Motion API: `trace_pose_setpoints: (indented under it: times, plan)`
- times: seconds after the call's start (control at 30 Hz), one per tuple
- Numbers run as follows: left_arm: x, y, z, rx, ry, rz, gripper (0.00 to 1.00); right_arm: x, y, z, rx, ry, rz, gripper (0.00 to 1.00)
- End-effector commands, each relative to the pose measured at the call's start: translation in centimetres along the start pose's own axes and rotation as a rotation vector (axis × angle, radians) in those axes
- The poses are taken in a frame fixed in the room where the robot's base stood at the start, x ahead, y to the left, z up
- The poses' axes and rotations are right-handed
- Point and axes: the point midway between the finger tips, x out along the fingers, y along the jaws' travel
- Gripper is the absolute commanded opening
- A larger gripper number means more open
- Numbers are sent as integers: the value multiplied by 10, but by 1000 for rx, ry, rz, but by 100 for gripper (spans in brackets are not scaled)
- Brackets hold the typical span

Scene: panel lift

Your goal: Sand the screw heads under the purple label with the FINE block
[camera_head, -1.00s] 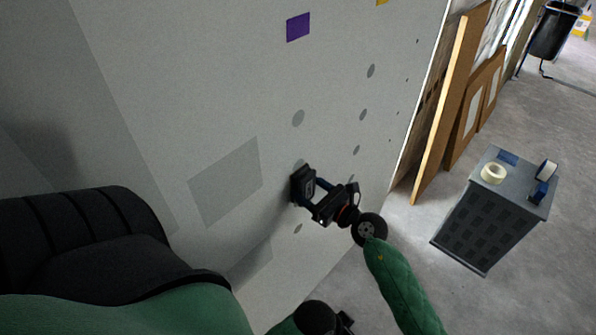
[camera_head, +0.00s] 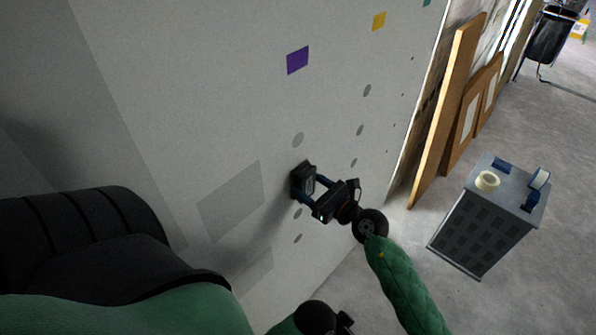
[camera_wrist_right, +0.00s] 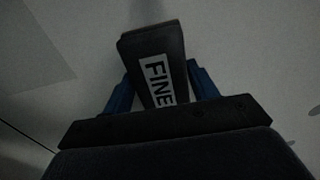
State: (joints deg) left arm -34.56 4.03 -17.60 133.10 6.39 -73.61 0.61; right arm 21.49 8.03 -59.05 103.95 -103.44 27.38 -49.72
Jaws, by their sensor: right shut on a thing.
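The purple label (camera_head: 297,60) is on the grey wall panel (camera_head: 190,90), upper middle in the head view. Below it runs a column of round grey spots (camera_head: 298,139), partly hidden by my right gripper. My right gripper (camera_head: 312,186) is shut on the dark FINE block (camera_head: 303,180), held at the panel below the purple label, between grey spots. I cannot tell if the block touches the panel.
A yellow label (camera_head: 379,21) and a teal label (camera_head: 427,2) head other columns of spots to the right. A grey cabinet (camera_head: 480,225) with a tape roll (camera_head: 487,180) and blue items stands at right. Wooden boards (camera_head: 447,110) lean behind the panel's edge.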

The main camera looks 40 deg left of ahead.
Motion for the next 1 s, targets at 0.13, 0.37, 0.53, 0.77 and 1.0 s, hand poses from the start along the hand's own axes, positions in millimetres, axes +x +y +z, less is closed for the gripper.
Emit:
trace_pose_setpoints:
  times: [0.13, 0.37, 0.53, 0.77, 1.0]
  plan:
    - [-1, 0, 0, 0, 0, 0, 36, 1, 0, 6, -2, -2, 1, 35]
    - [-1, 0, 0, 0, 0, 0, 36, 0, 0, 28, -2, -3, 0, 35]
    - [-1, 0, 0, 0, 0, 0, 36, -1, 0, 44, -2, -2, 0, 35]
    - [-1, 0, 0, 0, 0, 0, 36, -1, 0, 61, -1, -1, 0, 35]
    - [-1, 0, 0, 0, 0, 0, 36, -1, 0, 72, -1, -3, 1, 35]
